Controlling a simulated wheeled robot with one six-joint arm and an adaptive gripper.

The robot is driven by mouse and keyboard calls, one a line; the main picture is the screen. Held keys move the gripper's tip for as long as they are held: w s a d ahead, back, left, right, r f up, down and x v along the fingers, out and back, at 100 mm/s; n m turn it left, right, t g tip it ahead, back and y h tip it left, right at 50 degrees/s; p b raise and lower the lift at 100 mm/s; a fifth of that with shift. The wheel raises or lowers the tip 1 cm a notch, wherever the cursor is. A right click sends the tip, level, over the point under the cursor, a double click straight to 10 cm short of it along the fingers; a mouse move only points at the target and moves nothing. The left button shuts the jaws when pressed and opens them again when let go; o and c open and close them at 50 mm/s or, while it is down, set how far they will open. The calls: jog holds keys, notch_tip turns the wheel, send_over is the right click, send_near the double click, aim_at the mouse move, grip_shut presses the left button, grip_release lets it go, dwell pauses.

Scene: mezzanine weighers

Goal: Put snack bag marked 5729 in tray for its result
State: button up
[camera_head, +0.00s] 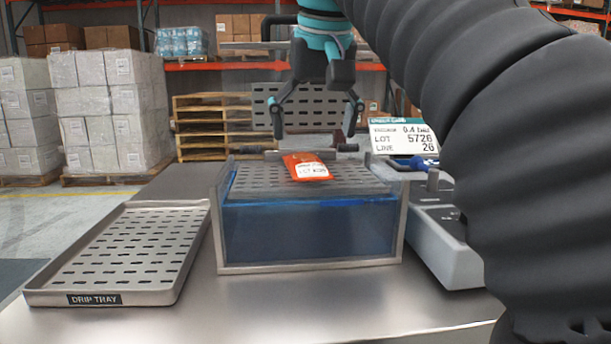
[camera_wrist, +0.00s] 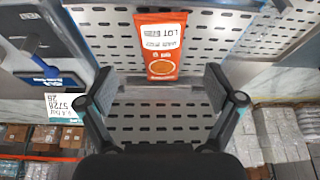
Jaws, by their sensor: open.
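An orange-red snack bag (camera_head: 306,167) with a white label lies on a perforated metal plate (camera_head: 250,180) on top of a clear tank of blue liquid (camera_head: 300,232). In the wrist view the bag (camera_wrist: 160,62) shows a label with "LOT" and digits too small to read surely. My gripper (camera_head: 314,132) is open and empty, pointing down above the bag and apart from it. In the wrist view the bag lies beyond the gap between my fingertips (camera_wrist: 160,82). A perforated tray (camera_head: 125,250) marked "DRIP TRAY" stands left of the tank and is empty.
A white card (camera_head: 403,137) reads "LOT", seemingly 5726 or 5728, and "LINE 26". A grey machine (camera_head: 440,240) stands right of the tank, partly behind my arm. An upright perforated panel (camera_head: 275,105) stands behind the tank. The bench front (camera_head: 260,305) is clear.

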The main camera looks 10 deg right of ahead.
aim_at(309, 161)
jog(key=shift+b+x, duration=1.1)
jog(key=shift+x, duration=2.25)
jog(key=shift+w+a+r, duration=0.1)
jog(key=c, duration=1.4)
jog(key=shift+o, duration=0.2)
